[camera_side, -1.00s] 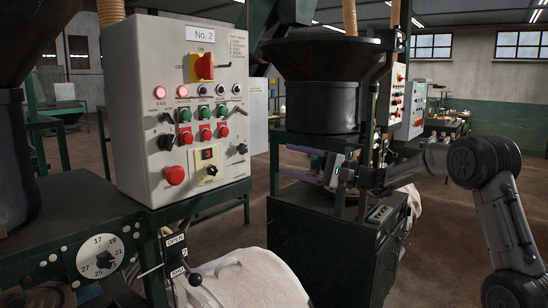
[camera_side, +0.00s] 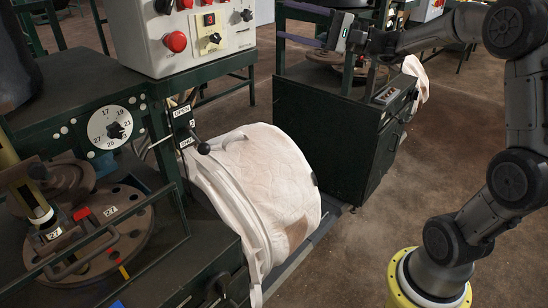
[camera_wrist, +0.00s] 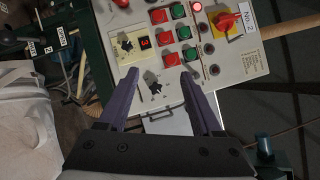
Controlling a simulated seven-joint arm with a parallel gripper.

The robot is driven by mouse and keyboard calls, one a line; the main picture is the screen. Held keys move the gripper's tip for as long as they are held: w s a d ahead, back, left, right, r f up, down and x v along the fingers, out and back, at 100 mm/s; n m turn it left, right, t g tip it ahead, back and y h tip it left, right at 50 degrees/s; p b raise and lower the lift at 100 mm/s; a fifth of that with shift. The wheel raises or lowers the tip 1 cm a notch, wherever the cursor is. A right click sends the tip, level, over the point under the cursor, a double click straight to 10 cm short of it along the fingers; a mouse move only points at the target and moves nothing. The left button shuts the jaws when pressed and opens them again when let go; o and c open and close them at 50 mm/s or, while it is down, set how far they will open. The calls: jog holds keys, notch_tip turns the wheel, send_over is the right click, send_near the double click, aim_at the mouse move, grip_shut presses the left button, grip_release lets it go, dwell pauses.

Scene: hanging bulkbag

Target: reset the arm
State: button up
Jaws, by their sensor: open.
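My gripper (camera_side: 288,22) is at the top of the side view, with my dark grey arm reaching in from the right. Its two purple fingers are spread apart with nothing between them. In the wrist view my gripper (camera_wrist: 158,78) points toward the grey control panel (camera_wrist: 182,85), whose knobs and buttons show beyond and between the fingertips. No contact with it can be seen. The same control panel (camera_side: 140,40) stands at the upper left of the side view.
A white bulk bag (camera_side: 270,185) bulges below the panel; white fabric (camera_wrist: 28,125) shows at the wrist view's left. A lever with a black knob (camera_side: 203,148) sticks out above it. A dark green cabinet (camera_side: 325,135) stands behind. Floor at right is clear around my yellow base.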

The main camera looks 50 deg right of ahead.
jog(key=s+a+n+g+y, duration=0.2)
jog(key=s+a+n+g, duration=0.15)
jog(key=a, duration=0.45)
jog(key=s+a+n+g+y, duration=0.1)
jog(key=s+a+n+g, duration=0.25)
jog(key=a, duration=0.55)
jog(key=s+a+f+n+g+h, duration=0.2)
jog(key=s+a+f+n+g, duration=0.3)
jog(key=s+f, duration=0.5)
jog(key=s+d+f+n+h, duration=0.4)
jog(key=s+d+f+h, duration=0.6)
jog(key=s+d, duration=0.1)
jog(key=shift+d, duration=0.7)
jog(key=shift+r, duration=0.1)
